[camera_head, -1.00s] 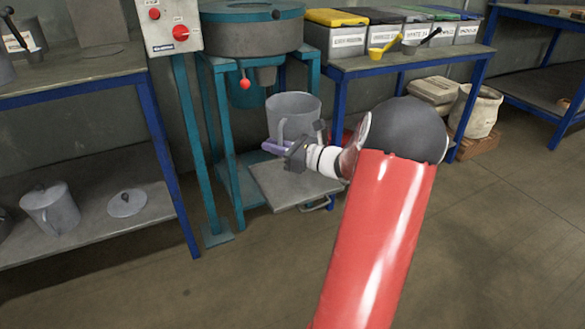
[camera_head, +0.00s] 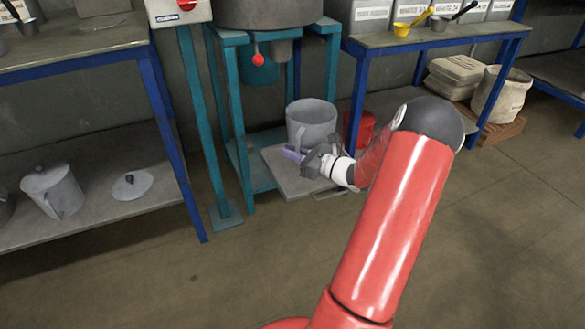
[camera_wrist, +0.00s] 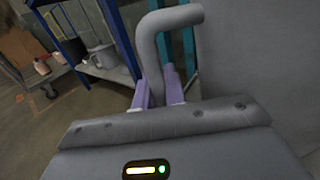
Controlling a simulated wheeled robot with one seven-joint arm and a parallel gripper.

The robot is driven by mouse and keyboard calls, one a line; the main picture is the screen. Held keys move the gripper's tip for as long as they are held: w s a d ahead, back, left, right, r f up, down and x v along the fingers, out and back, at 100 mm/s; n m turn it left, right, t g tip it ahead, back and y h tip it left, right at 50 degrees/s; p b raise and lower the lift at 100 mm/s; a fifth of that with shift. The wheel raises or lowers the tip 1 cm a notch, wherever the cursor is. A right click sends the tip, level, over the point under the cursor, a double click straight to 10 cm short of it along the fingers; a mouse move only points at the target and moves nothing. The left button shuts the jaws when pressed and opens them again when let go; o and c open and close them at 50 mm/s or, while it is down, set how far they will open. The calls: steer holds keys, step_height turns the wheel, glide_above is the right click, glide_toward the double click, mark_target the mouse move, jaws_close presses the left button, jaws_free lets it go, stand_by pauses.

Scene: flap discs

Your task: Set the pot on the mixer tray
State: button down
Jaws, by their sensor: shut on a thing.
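The grey pot (camera_head: 312,124) stands upright over the mixer tray (camera_head: 292,186) in the head view. Its base is partly hidden behind my gripper, and I cannot tell if it touches the tray. My gripper (camera_head: 292,155) is at the pot's near left side, with its purple fingers shut on the pot's handle. In the wrist view the gripper (camera_wrist: 160,90) has one finger on each side of the curved handle (camera_wrist: 152,50). The pot's wall (camera_wrist: 255,55) fills the right side there.
The teal mixer frame (camera_head: 235,120) rises left of and behind the tray, with a red knob (camera_head: 258,59) above. A lidded pot (camera_head: 52,190) and a loose lid (camera_head: 132,185) lie on the left table's lower shelf. A red object (camera_head: 362,130) stands behind the pot.

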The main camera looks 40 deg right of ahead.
steer(key=shift+f, duration=2.65)
steer(key=shift+f+b, duration=0.15)
steer(key=shift+b, duration=0.2)
steer(key=c, duration=1.5)
jaws_free()
steer(key=shift+o, duration=0.2)
